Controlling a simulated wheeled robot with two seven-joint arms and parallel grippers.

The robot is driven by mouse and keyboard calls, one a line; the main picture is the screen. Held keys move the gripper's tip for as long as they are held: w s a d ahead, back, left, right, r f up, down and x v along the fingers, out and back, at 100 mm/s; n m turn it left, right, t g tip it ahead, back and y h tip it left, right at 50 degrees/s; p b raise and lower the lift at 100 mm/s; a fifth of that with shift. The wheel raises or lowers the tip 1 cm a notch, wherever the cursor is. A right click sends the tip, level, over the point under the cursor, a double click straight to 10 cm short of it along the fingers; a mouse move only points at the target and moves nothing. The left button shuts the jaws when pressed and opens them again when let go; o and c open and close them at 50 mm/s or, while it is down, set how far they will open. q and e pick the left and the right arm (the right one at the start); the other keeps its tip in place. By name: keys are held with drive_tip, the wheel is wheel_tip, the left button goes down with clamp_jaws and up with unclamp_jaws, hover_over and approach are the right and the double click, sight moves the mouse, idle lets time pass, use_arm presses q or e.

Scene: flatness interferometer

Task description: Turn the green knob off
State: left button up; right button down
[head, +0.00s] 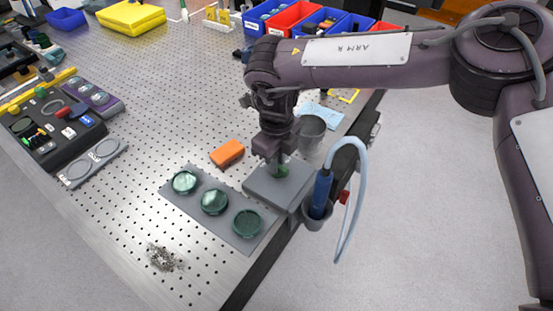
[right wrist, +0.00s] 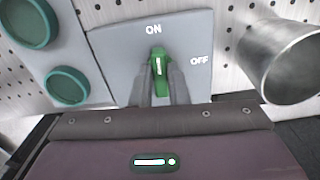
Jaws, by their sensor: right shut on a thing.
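The green knob (head: 283,170) sits on top of a grey switch box (head: 262,195) near the table's right edge. In the right wrist view the knob (right wrist: 158,62) has a white line that points up toward the ON label (right wrist: 153,29). The OFF label (right wrist: 199,62) is to its right. My right gripper (head: 274,168) reaches down from above and is shut on the knob. In the right wrist view its two fingers (right wrist: 160,85) stand on either side of the knob. My left gripper is not in view.
A metal cup (head: 312,131) stands close behind the box. A blue-handled tool (head: 321,192) with a pale cable hangs in a holder at the table edge. A grey plate (head: 229,208) with green-rimmed discs and an orange block (head: 227,153) lie to the left.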

drive_tip(key=shift+w+m, duration=0.1)
drive_tip(key=shift+m, duration=1)
drive_tip(key=m, duration=0.2)
drive_tip(key=shift+m+b, duration=0.35)
drive_tip(key=shift+m, duration=0.05)
drive_tip(key=m, duration=0.2)
drive_tip(key=shift+d+r+m, duration=0.1)
drive_tip(key=shift+m, duration=1.1)
drive_tip(key=m+p, duration=0.1)
drive_tip(key=m, duration=0.1)
drive_tip(key=shift+d+r+m, duration=0.1)
drive_tip(key=shift+r+m, duration=0.05)
drive_tip(key=shift+m, duration=0.25)
drive_tip(key=m+p, duration=0.2)
drive_tip(key=m, duration=0.2)
drive_tip(key=shift+w+m+p, duration=0.1)
drive_tip(key=shift+m+p, duration=0.2)
drive_tip(key=shift+m, duration=0.1)
drive_tip(key=c, duration=1.7)
unclamp_jaws()
drive_tip(key=o, duration=0.3)
